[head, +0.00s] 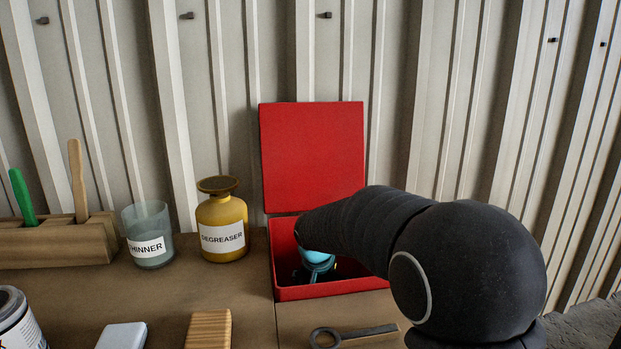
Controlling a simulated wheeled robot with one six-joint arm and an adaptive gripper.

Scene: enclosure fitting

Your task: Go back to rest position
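My arm reaches in from the right and bends down over an open red box (330,293) on the bench. The box's lid (313,158) stands upright at the back, near the wall. A light-blue and dark part (318,258) shows inside the box below the end of my arm; I cannot tell whether it belongs to my gripper or is a separate thing. My gripper's fingers are hidden behind the arm and the box wall, so its opening cannot be seen.
Left of the box stand a yellow degreaser bottle (222,222), a thinner glass (148,236) and a wooden holder (60,243) with two handles. In front lie a ring-ended tool (352,333), a wooden block (208,329), a pale block (122,336) and a can (18,322). A corrugated wall (420,110) closes the back.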

